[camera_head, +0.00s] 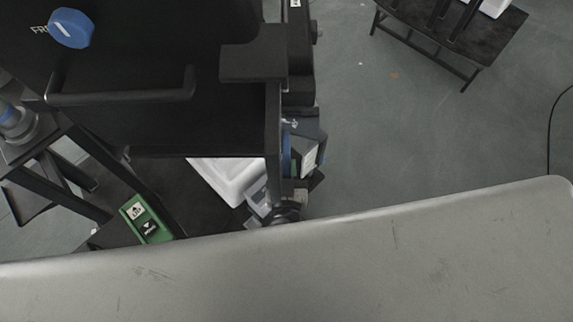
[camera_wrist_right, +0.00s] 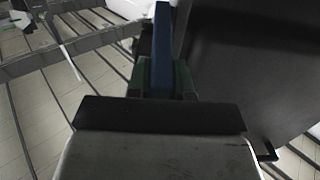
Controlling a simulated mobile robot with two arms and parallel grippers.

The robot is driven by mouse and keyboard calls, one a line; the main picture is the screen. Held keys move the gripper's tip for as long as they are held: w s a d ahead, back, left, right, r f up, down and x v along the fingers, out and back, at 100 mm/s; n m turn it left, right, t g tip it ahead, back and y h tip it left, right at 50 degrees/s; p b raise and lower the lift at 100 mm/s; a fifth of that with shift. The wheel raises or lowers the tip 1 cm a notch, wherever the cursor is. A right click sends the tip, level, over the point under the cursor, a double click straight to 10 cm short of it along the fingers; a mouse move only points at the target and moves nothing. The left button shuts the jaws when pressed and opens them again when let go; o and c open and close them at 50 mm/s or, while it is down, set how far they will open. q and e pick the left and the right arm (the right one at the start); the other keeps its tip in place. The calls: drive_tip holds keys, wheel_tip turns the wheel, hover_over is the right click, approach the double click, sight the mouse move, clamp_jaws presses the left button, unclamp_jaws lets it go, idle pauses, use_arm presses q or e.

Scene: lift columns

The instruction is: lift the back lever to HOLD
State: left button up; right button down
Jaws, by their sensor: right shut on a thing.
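My right gripper (camera_head: 300,155) is low beside the right edge of the black machine (camera_head: 180,130), partly hidden by its frame. In the right wrist view a long blue bar (camera_wrist_right: 162,45), which I take to be the back lever, stands between the greenish finger pads (camera_wrist_right: 163,78). The gripper is shut on it. In the head view only a thin blue strip (camera_head: 287,150) of it shows. I cannot read a HOLD mark or tell the lever's setting. My left gripper is not in view.
A blue knob (camera_head: 72,28) and a black bar handle (camera_head: 120,86) are on the machine. A white bin (camera_head: 228,178) and a green labelled panel (camera_head: 146,219) are below it. A dark table (camera_head: 450,35) stands at the upper right. Floor between is clear.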

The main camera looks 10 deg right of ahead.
drive_tip(key=shift+w+r, duration=0.25)
drive_tip(key=shift+r, duration=0.35)
drive_tip(key=c, duration=1.3)
unclamp_jaws()
drive_tip(key=o, duration=0.3)
drive_tip(key=shift+f, duration=0.2)
drive_tip(key=shift+s, duration=0.1)
drive_tip(key=shift+s+a+f, duration=0.1)
drive_tip(key=shift+s+f, duration=0.05)
drive_tip(key=shift+s, duration=0.35)
drive_tip(key=s+a+b, duration=0.1)
drive_tip(key=s, duration=0.8)
drive_tip(key=shift+s+a, duration=0.25)
drive_tip(key=shift+s, duration=0.05)
